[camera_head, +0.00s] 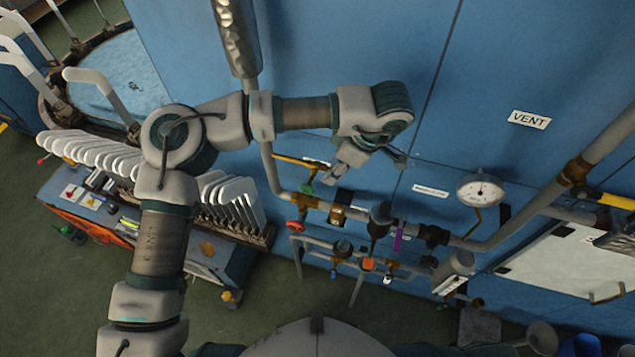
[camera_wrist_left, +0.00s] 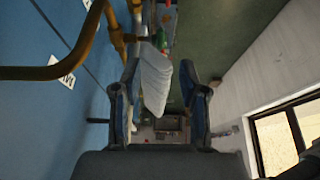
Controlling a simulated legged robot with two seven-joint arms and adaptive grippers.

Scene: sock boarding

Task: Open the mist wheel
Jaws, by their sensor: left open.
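A small red handwheel (camera_head: 297,226) sits on the lower pipework against the blue wall. A small green fitting (camera_head: 308,188) with a yellow lever is above it. I cannot tell which fitting is the mist wheel. My left gripper (camera_head: 372,155) is open, in front of the wall above the pipe run. In the left wrist view its two fingers (camera_wrist_left: 161,95) stand apart, with a pale blurred shape (camera_wrist_left: 155,78) seen between them; I cannot tell what it is. A white plate (camera_wrist_left: 66,75) with a partly visible letter M shows at the left. My right gripper is not in view.
A round pressure gauge (camera_head: 482,190) and a VENT plate (camera_head: 529,119) are on the wall at the right. A rack of white sock forms (camera_head: 230,195) stands at the left. A wrapped vertical pipe (camera_head: 237,40) runs down beside my arm. The green floor (camera_head: 60,285) is mostly clear.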

